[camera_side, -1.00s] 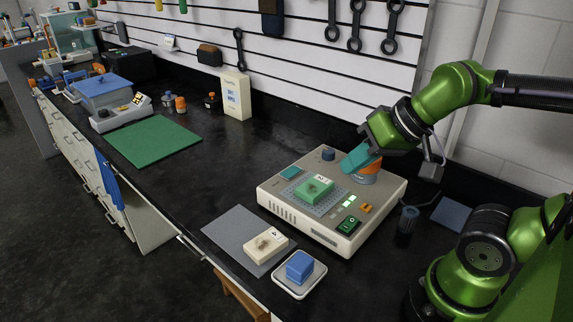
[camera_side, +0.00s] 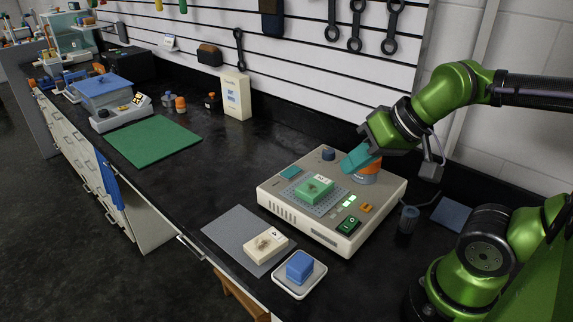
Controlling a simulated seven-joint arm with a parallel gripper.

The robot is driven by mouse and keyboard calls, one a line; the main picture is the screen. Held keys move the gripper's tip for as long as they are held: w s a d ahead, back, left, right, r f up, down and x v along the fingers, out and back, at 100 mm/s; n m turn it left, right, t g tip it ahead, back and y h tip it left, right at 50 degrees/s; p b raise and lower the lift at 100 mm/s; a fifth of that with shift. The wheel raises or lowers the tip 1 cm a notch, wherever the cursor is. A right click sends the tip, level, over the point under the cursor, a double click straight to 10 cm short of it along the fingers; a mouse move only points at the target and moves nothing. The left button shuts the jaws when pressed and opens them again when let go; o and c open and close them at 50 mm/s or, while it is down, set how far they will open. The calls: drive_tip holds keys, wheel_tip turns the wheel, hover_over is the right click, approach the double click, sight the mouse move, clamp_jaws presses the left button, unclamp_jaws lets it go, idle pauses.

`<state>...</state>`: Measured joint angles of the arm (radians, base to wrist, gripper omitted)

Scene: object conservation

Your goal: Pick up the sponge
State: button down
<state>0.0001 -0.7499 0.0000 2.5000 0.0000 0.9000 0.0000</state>
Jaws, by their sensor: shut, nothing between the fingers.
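A blue block that looks like the sponge (camera_side: 299,265) lies in a small white tray (camera_side: 291,292) at the front of the bench. My gripper (camera_side: 350,168), with teal fingers, is shut and empty. It is above the back right part of the beige device, well behind and to the right of the sponge. The fingers partly cover an orange and grey round part (camera_side: 368,172); I cannot tell whether they touch it.
The beige device (camera_side: 330,232) carries a green block (camera_side: 314,188) on its grid plate. A cream block (camera_side: 265,243) lies on a grey mat (camera_side: 228,226) left of the white tray. A dark cup (camera_side: 408,219) stands right of the device. A green mat (camera_side: 150,141) lies farther left.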

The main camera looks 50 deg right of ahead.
idle(0.4)
drive_tip(key=c, duration=0.6)
unclamp_jaws()
drive_tip(key=shift+c, duration=0.2)
drive_tip(key=n+g+h, duration=0.1)
drive_tip(key=n+g, duration=0.4)
drive_tip(key=g, duration=0.2)
hover_over(300, 262)
wheel_tip(300, 262, down, 7)
drive_tip(key=shift+h, duration=0.5)
wheel_tip(300, 262, down, 16)
drive_tip(key=shift+f, duration=0.1)
